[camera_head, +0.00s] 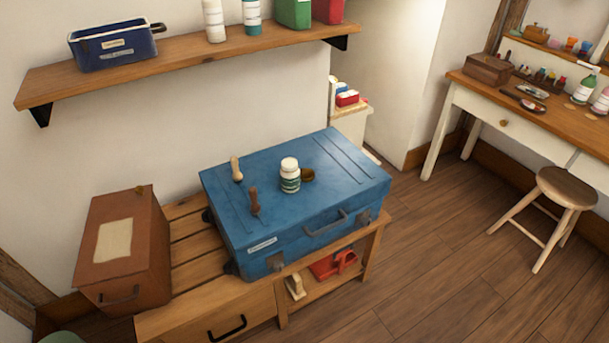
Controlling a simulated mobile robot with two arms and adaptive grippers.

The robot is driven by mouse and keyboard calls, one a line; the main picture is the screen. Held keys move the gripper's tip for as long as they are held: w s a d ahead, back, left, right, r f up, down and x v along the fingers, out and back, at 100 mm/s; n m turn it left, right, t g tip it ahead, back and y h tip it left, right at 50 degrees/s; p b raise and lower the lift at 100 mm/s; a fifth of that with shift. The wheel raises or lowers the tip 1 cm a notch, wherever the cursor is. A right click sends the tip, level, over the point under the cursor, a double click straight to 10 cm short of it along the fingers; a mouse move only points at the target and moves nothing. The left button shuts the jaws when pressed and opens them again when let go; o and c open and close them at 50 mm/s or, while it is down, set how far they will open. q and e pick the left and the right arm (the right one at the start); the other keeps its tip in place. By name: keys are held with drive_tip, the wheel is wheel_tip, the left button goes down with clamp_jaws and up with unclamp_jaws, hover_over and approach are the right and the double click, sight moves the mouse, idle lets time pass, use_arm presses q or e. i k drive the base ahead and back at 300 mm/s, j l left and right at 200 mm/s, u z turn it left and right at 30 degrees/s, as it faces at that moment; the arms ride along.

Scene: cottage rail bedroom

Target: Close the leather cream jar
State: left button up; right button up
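A small white jar with a green label (290,178) stands upright on top of a blue suitcase (345,185). Its top looks white and rounded, as if capped. Just right of it sits a small, low, dark brown round thing (308,174). It is too small to tell whether this is an open jar or a loose lid. I cannot tell which of the two is the leather cream jar. Neither of my grippers is in view.
Two wooden-handled tools, one pale (237,170) and one brown (254,203), are on the suitcase left of the jar. The suitcase lies on a slatted wooden bench (195,250) beside a brown box (125,250). A wall shelf (180,67) hangs above; open floor (440,260) is at right.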

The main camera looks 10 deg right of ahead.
sight(289, 170)
drive_tip(key=i+l+u, duration=0.2)
drive_tip(key=l, duration=0.2)
drive_tip(key=i+l+u, duration=0.15)
drive_tip(key=l, duration=0.25)
drive_tip(key=l+u, duration=0.2)
drive_tip(key=l, duration=0.2)
drive_tip(key=i, duration=0.05)
